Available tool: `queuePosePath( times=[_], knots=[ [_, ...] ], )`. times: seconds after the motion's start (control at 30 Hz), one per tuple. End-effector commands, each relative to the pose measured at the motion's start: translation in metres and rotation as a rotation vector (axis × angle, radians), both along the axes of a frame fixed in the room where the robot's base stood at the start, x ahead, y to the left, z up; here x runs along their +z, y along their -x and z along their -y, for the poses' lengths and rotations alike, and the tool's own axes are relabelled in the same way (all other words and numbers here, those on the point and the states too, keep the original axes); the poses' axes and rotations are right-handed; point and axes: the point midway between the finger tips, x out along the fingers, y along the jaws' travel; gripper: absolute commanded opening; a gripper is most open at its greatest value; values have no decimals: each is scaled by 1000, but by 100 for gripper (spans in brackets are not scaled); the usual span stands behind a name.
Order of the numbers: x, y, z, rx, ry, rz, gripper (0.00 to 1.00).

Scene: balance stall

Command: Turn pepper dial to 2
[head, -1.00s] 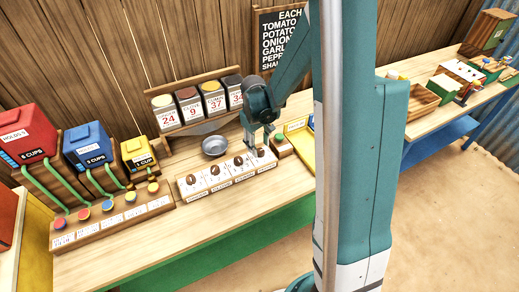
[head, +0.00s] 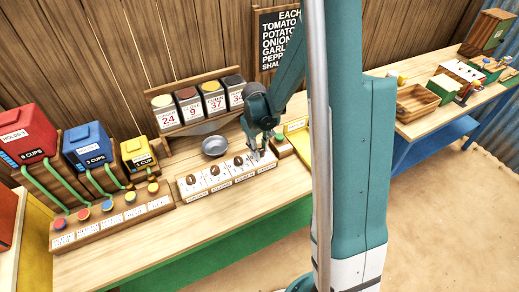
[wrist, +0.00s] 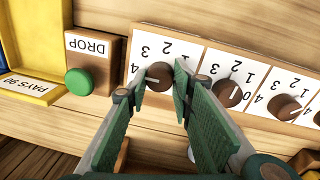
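The white dial panel (head: 211,189) lies on the wooden counter and carries a row of brown dials. The pepper dial is at its right end in the head view, largely covered by my gripper (head: 257,154). In the wrist view the pepper dial (wrist: 159,75) is the leftmost one, with the numbers 1, 2 and 3 around it.
The neighbouring dial (wrist: 228,92) sits close beside my gripper's right finger. A green DROP button (wrist: 79,81) and a yellow tray (wrist: 40,99) are on the other side. A metal bowl (head: 214,145) and spice boxes (head: 189,105) stand behind the panel.

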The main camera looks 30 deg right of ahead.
Motion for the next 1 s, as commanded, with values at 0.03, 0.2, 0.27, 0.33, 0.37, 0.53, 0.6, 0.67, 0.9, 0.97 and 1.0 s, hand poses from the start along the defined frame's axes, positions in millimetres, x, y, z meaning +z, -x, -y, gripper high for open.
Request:
queuePosePath(
  times=[0.03, 0.2, 0.27, 0.33, 0.37, 0.53, 0.6, 0.67, 0.9, 0.97, 1.0],
  knots=[
    [0, 0, 0, 0, 0, 0, 12],
    [0, 0, 0, -4, -1, 0, 12],
    [0, 0, 0, -10, -1, 0, 12],
    [-1, 0, -1, -21, -1, -1, 12],
    [-1, 0, 0, -28, -1, 0, 12],
    [-2, 0, -1, -90, -1, -1, 12],
    [-2, 0, -1, -129, -1, -1, 12],
    [-2, 0, 0, -169, -1, -1, 12],
    [-3, -1, 0, -365, -1, 0, 12],
    [-3, -1, 0, -421, -1, -1, 12],
    [-3, 0, 0, -459, -1, -1, 12]
  ],
)
